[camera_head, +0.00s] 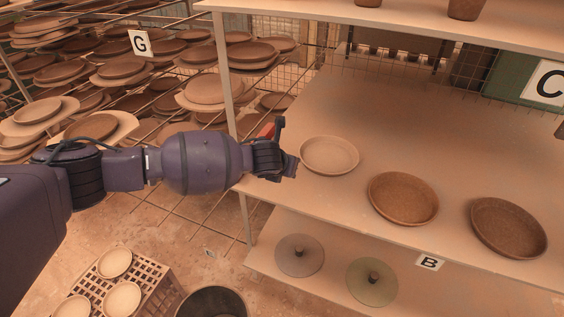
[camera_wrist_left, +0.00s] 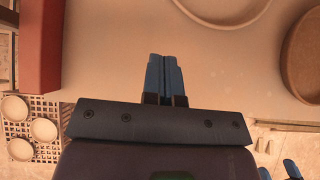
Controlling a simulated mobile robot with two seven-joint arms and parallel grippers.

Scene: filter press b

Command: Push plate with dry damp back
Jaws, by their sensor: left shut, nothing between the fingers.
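Three plates stand in a row along the front of the shelf (camera_head: 300,205). The left one is a pale plate (camera_head: 329,154); the middle one is a brown plate (camera_head: 403,198); the right one is another brown plate (camera_head: 508,227). My left gripper (camera_head: 293,165) is at the shelf's left front, just left of the pale plate. In the left wrist view, its blue fingers (camera_wrist_left: 164,76) are together and empty. The pale plate (camera_wrist_left: 222,8) is at the top there, apart from the fingertips. The middle plate (camera_wrist_left: 304,55) shows at the right edge. My right gripper does not show in the head view.
A shelf post (camera_head: 224,75) stands behind my left wrist. Two round lids (camera_head: 299,255) (camera_head: 372,282) lie on the lower shelf near label B (camera_head: 430,262). A crate (camera_head: 150,280) with pale bowls and a dark bucket (camera_head: 212,302) are below. The shelf behind the plates is clear.

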